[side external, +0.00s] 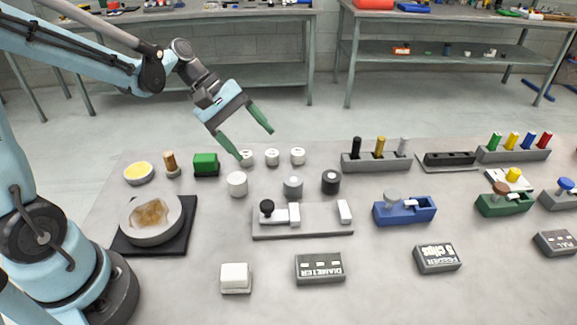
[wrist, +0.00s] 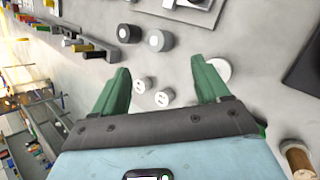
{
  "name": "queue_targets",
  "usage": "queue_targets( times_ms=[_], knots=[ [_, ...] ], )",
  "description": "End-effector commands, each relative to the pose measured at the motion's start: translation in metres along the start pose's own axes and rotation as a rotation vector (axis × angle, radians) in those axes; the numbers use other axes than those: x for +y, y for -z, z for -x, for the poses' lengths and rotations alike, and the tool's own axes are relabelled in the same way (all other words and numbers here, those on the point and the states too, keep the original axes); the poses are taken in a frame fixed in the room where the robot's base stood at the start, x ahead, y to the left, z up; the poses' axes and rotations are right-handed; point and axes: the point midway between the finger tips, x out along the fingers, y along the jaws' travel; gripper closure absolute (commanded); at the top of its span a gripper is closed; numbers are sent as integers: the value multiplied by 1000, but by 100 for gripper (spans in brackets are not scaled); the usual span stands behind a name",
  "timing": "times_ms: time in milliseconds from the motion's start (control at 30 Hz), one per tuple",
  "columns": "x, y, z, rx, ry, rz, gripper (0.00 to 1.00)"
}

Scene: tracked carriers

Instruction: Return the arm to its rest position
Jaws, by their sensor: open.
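My gripper (side external: 255,143) has two green fingers, spread apart with nothing between them. It hangs in the air above the back left part of the grey table (side external: 390,290), over several small white cylinders. In the wrist view my gripper (wrist: 161,82) is also open, and two small white cylinders (wrist: 150,91) show on the table beyond the gap. A larger white cylinder (side external: 237,184) stands in front of the gripper in the side view. My arm reaches in from the left.
A bowl (side external: 178,232) on a dark plate stands near my base. A green block (side external: 206,164) and a wooden-topped peg (side external: 170,165) are behind it. A grey fixture (side external: 302,232), a blue fixture (side external: 405,210) and a peg rack (side external: 377,163) stand rightward. The front middle has free room between labelled blocks.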

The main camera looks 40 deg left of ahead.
Motion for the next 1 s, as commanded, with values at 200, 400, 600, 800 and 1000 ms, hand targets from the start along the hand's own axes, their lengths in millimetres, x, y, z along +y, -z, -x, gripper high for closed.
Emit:
queue_targets(
  times_ms=[200,400,600,800,1000],
  knots=[
    [-18,-26,14,204,77,-363,25],
    [-38,-39,28,378,167,-723,25],
    [-55,-46,39,522,265,-1066,25],
    [-61,-48,44,602,327,-1261,25],
    [-62,-48,45,616,340,-1299,25]
  ],
)
